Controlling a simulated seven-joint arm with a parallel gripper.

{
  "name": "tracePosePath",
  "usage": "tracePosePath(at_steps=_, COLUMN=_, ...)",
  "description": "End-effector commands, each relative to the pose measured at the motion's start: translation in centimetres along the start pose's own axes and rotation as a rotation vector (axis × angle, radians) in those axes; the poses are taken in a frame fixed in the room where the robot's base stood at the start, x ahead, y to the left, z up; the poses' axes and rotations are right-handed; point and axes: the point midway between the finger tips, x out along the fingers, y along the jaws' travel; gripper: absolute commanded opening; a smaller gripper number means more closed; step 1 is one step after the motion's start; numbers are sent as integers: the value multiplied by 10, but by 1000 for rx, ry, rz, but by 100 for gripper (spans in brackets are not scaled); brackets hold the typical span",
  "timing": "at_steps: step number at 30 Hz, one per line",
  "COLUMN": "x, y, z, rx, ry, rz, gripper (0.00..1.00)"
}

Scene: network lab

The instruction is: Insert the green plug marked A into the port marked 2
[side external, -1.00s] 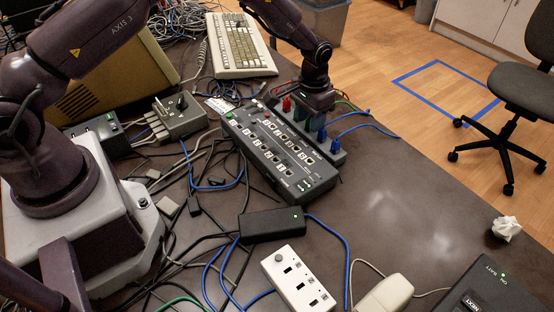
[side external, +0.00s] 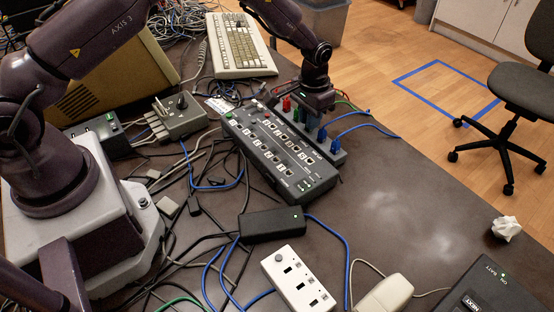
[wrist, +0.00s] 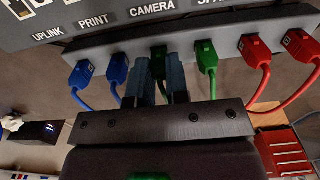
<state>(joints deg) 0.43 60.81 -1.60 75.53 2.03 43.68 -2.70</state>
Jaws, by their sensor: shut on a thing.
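My gripper (wrist: 159,80) is shut on a green plug (wrist: 158,52), with one blue-grey finger on each side of it. The plug is still at the grey holder strip (wrist: 125,45); its letter cannot be read. A second green plug (wrist: 207,56) stands just right of the fingers in the wrist view. In the side view my gripper (side external: 313,121) points down at the strip behind the dark switch box (side external: 318,187), and its held plug is hidden. The box has rows of ports on top; their numbers are too small to read surely.
Blue plugs (wrist: 82,73) stand left of the fingers and red plugs (wrist: 252,46) right, with trailing cables. A black adapter (side external: 272,224) and a white power strip (side external: 297,279) lie in front of the switch box. The table at right is mostly clear.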

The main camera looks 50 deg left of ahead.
Motion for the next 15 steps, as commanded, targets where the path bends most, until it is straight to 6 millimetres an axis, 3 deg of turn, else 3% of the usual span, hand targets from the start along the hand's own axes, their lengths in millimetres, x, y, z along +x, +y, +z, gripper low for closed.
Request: tracePosePath(at_steps=15, x=-13, y=0, z=0, rx=0, ry=1, rz=0, gripper=0)
